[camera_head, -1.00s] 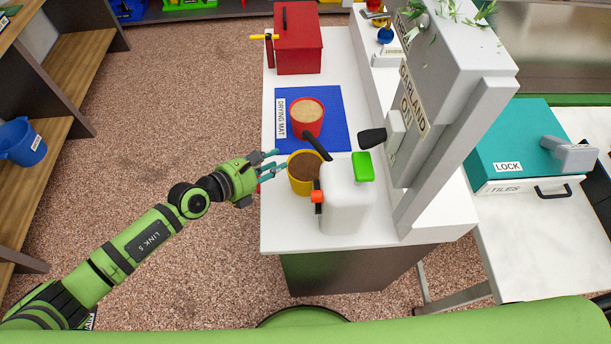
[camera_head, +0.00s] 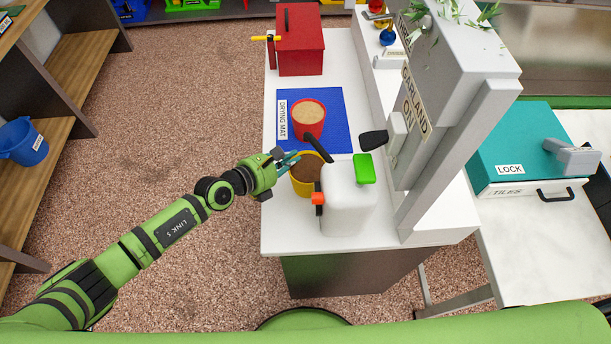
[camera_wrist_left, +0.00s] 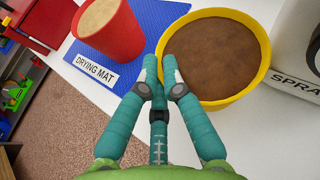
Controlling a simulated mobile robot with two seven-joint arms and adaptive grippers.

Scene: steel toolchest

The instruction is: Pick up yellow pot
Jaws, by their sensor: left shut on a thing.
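The yellow pot (camera_head: 305,178), filled with brown soil, stands on the white counter beside the white spray bottle, which hides part of its right side. In the left wrist view the yellow pot (camera_wrist_left: 218,58) fills the upper middle. My left gripper (camera_head: 292,159) is at the pot's left rim. In the left wrist view the teal fingers of my left gripper (camera_wrist_left: 161,66) are close together at that rim, shut on the pot's wall. The exact contact is partly hidden by the fingers. My right gripper is not in view.
The spray bottle (camera_head: 347,198) stands close to the pot's right. A red pot (camera_head: 308,118) sits on the blue drying mat (camera_head: 336,105) behind it. A red box (camera_head: 299,50) is farther back. A grey upright machine (camera_head: 450,100) stands on the right. The counter's left edge is near.

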